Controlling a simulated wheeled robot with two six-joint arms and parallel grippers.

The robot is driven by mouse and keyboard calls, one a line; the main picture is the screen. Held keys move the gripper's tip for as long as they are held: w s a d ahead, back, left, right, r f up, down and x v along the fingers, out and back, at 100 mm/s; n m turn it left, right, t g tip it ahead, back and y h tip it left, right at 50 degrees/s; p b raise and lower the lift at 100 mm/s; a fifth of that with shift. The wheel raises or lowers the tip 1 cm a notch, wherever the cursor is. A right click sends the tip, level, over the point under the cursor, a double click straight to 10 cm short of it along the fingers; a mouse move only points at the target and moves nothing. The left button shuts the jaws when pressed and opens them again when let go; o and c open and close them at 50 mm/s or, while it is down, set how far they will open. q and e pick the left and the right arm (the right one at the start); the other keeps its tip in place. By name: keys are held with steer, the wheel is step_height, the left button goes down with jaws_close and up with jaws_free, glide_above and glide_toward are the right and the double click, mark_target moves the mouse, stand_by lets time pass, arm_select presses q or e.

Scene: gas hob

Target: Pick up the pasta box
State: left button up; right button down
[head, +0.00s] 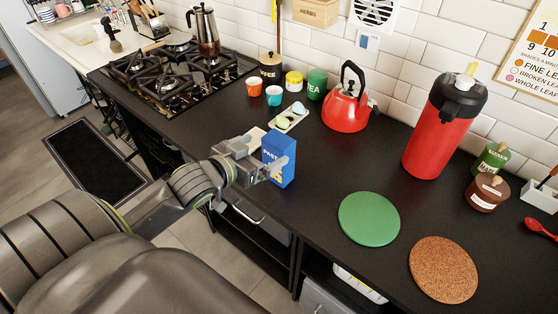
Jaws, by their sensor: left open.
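The blue pasta box (283,151) stands upright on the black counter, near its front edge. Part of its label and a yellow mark show on its front. My left gripper (277,168) is at the box, with one finger in front of its lower label. The jaws are open; I cannot tell whether they touch the box. The far finger is not clearly visible, and the gripper hides the box's left lower part. My right gripper is not in view.
A tray (284,127) with small items sits close behind the box. A red kettle (345,110) stands behind right. A green round mat (369,219) and a cork mat (443,270) lie to the right. The gas hob (180,76) is at the left.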

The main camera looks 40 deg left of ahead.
mark_target(283, 135)
arm_select(q)
steer(key=x, duration=0.9)
steer(key=shift+w+a, duration=0.15)
steer(key=shift+w, duration=0.05)
steer(key=c, duration=1.7)
steer(key=shift+c, duration=0.2)
steer(key=shift+r, duration=0.1)
